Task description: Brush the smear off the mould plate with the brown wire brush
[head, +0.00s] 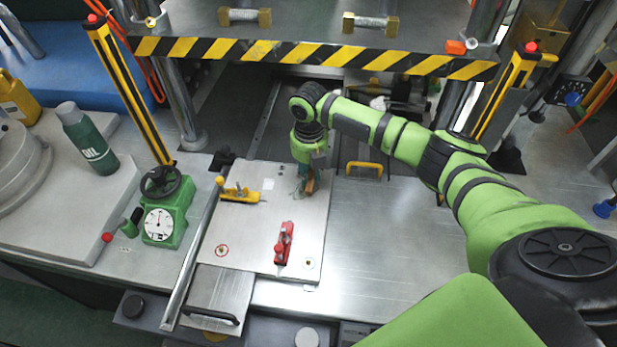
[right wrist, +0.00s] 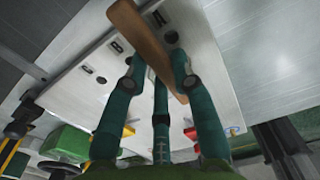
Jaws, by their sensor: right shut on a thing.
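The mould plate (head: 250,240) is a pale metal plate on the bench, in the middle of the head view; it also fills the middle of the right wrist view (right wrist: 205,60). My right gripper (head: 306,181) is over the plate's far right part. In the right wrist view its teal fingers (right wrist: 157,78) are shut on the brown wooden handle of the wire brush (right wrist: 147,42). The brush (head: 310,183) points down close to the plate; I cannot tell whether its bristles touch. Faint dark marks show beside the brush, but I cannot make out the smear clearly. My left gripper is out of view.
A yellow clamp (head: 240,195) and a red clamp (head: 284,243) stand on the plate. A green dial gauge stand (head: 164,217) and an oil bottle (head: 88,140) are at left. A striped bar (head: 320,55) crosses behind.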

